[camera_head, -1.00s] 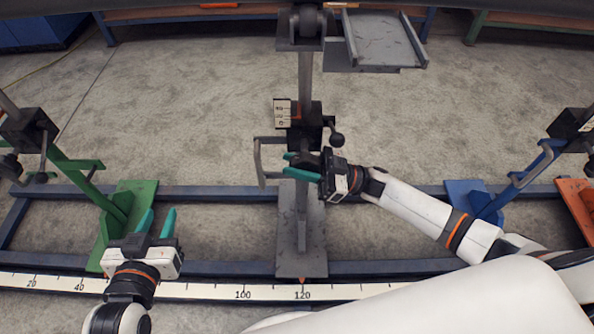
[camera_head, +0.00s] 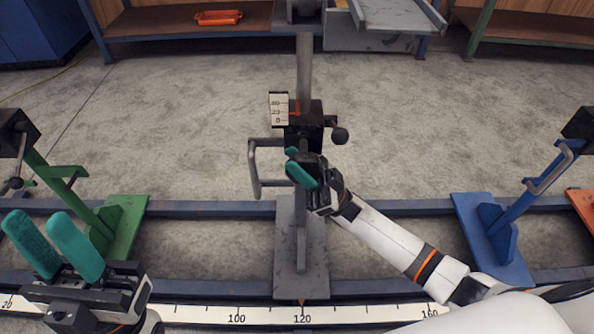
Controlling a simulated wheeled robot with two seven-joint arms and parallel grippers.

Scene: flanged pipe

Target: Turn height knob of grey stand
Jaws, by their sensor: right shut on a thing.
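The grey stand (camera_head: 300,245) stands upright at the middle, with its foot above the 120 mark of the floor ruler. Its black clamp block (camera_head: 303,135) carries a small white height scale (camera_head: 279,109), a ball-ended lever (camera_head: 340,136) on the right and a grey crank handle (camera_head: 254,170) on the left. My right gripper (camera_head: 299,170) is just below the block, shut on a dark knob (camera_head: 310,165), which its fingers and wrist mostly hide. My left gripper (camera_head: 40,225) is at the lower left, open and empty, its two teal fingers apart, away from the grey stand.
A green stand (camera_head: 122,225) is at the left and a blue stand (camera_head: 485,225) at the right, on the same dark blue rails (camera_head: 400,208). An orange foot (camera_head: 583,208) shows at the right edge. Workbenches line the back. The floor between is clear.

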